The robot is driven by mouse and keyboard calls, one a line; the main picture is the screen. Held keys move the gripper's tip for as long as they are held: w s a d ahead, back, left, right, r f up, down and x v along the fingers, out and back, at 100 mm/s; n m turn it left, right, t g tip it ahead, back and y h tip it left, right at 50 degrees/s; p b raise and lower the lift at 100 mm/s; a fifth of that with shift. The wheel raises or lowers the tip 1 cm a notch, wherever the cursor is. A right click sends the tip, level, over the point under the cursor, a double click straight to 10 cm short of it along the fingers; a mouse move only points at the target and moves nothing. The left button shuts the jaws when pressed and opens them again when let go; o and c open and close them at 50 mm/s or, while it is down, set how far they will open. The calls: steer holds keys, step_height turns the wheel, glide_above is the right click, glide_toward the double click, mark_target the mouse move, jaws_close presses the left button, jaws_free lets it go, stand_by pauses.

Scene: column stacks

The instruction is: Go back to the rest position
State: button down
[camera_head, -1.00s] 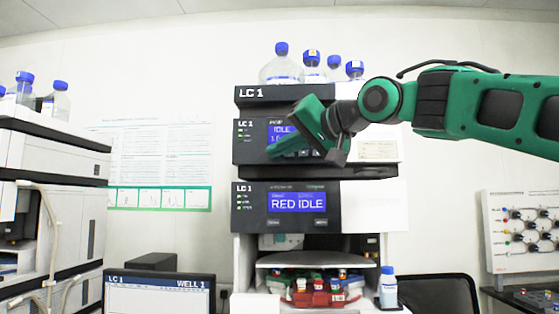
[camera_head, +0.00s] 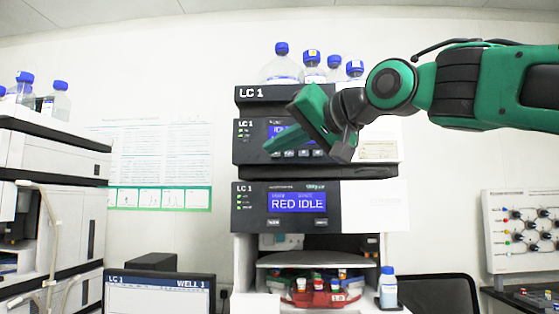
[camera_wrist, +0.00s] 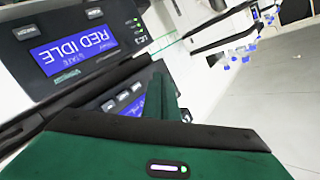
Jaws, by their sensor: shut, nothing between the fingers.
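My gripper (camera_head: 284,142) is a green and dark grey hand at the end of my green arm. In the head view it hangs in front of the upper LC 1 module (camera_head: 250,152), hiding part of its display. Its jaws are shut with nothing between them. In the wrist view the green fingers (camera_wrist: 163,94) reach toward the instrument's dark front panels, with the blue RED IDLE display (camera_wrist: 74,51) at upper left. I cannot tell the exact gap between the fingers and the panel.
Blue-capped bottles (camera_head: 281,66) stand on top of the stack. Below, an open bay holds a red rack (camera_head: 322,298) of vials, with a blue-capped bottle (camera_head: 388,289) beside it. A monitor (camera_head: 160,294) stands at lower left.

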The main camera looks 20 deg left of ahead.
stand_by(0.7)
